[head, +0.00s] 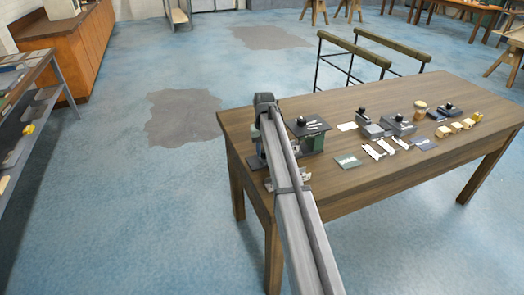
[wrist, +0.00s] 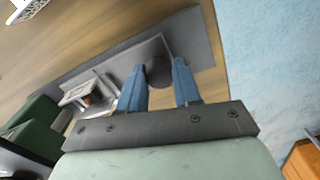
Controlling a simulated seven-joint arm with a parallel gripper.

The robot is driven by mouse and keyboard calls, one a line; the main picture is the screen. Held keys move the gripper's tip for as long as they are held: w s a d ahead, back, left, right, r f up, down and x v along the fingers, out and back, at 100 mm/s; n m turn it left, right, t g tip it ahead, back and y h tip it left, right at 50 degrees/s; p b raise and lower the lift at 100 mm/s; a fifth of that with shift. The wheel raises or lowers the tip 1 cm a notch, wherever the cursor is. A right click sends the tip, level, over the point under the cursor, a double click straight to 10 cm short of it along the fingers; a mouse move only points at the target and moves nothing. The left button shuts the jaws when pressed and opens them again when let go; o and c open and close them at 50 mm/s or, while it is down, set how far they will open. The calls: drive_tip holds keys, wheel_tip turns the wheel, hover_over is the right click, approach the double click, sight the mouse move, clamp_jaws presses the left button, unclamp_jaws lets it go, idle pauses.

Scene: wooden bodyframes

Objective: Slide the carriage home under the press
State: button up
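In the wrist view, my gripper (wrist: 159,70) has its two blue fingers on either side of a dark round knob (wrist: 158,74). The fingers are only partly apart and the knob fills the gap between them. The knob stands over a long grey plate (wrist: 120,60). A pale metal bracket-like part (wrist: 88,92) with a small reddish-brown spot sits on the plate to the left of the fingers. Green press parts (wrist: 32,125) show at the left edge. In the head view, the green and black press (head: 312,138) stands at the table's left end; my arm hides the gripper and the carriage.
Blue floor lies beyond the table's left edge.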

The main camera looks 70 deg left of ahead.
drive_tip(key=o, duration=0.4)
drive_tip(key=shift+r, duration=0.1)
wheel_tip(320, 180, up, 14)
idle(0.6)
